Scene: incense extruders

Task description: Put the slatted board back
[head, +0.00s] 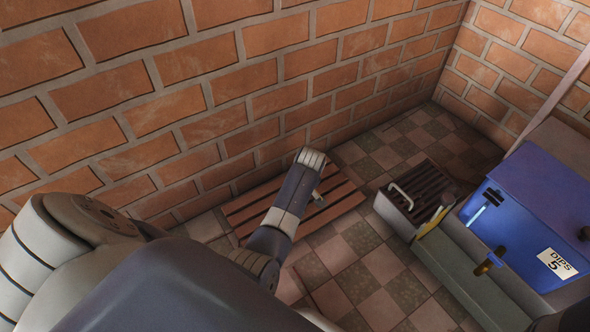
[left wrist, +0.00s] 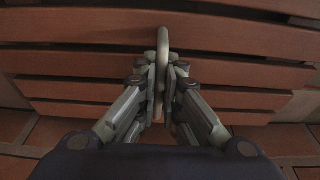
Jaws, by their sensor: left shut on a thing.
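The slatted board (head: 338,194) is reddish brown, with parallel slats. It lies low along the foot of the brick wall; I cannot tell whether it rests on the floor or hangs just above it. In the left wrist view the board (left wrist: 75,62) fills most of the picture, with a pale curved handle (left wrist: 162,45) standing up from it. My left gripper (left wrist: 162,82) is shut on this handle, one finger on each side. In the head view my left gripper (head: 317,197) is over the board, mostly hidden by my forearm. My right gripper is not in view.
A blue box labelled "DIPS 5" (head: 530,215) stands at the right on a grey-green base (head: 465,280). A dark slatted grate (head: 428,188) with a pale handle (head: 401,196) sits beside it. The checkered floor (head: 355,275) between board and box is clear.

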